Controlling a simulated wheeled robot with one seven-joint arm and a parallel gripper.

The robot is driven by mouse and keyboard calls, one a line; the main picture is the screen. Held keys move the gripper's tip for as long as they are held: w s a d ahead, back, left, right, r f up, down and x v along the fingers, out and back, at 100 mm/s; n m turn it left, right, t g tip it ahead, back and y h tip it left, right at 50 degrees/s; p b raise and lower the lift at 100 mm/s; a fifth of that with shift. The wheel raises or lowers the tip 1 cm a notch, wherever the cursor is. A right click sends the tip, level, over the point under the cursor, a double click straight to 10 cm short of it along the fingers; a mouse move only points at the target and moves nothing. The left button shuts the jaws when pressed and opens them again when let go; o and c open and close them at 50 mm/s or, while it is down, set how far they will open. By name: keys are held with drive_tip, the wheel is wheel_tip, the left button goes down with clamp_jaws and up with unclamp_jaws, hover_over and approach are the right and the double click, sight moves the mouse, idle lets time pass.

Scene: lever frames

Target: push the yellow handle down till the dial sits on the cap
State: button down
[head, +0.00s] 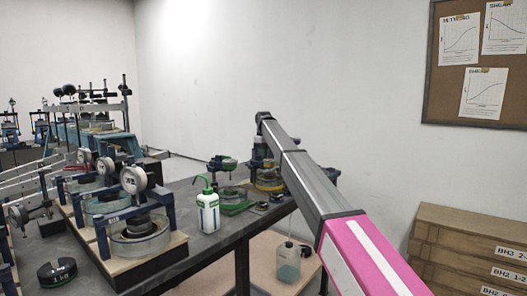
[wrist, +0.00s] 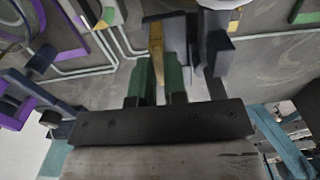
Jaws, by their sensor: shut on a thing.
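In the wrist view, my gripper (wrist: 158,72) has its two green fingers closed on either side of a narrow yellow handle (wrist: 156,44). The handle runs up between the fingers and away from the dark gripper body. A pale round part, perhaps the dial (wrist: 222,4), is cut off at the top edge, right of the handle. I cannot make out the cap or whether the dial touches it. In the head view my arm reaches to the far end of the bench, and its end hides the gripper, handle and dial.
In the head view, a dark bench (head: 235,232) carries a white wash bottle with a green top (head: 208,210). Several dial-gauge devices stand at the left, one in a clear round cell (head: 140,243). A clear bottle (head: 288,262) stands below the bench; wooden boxes (head: 465,245) stand at right.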

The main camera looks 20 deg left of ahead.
drive_tip(key=c, duration=1.2)
unclamp_jaws()
drive_tip(key=shift+f, duration=0.3)
drive_tip(key=shift+o, duration=0.2)
drive_tip(key=shift+r, duration=0.2)
wheel_tip(320, 180, up, 10)
drive_tip(key=shift+r, duration=0.25)
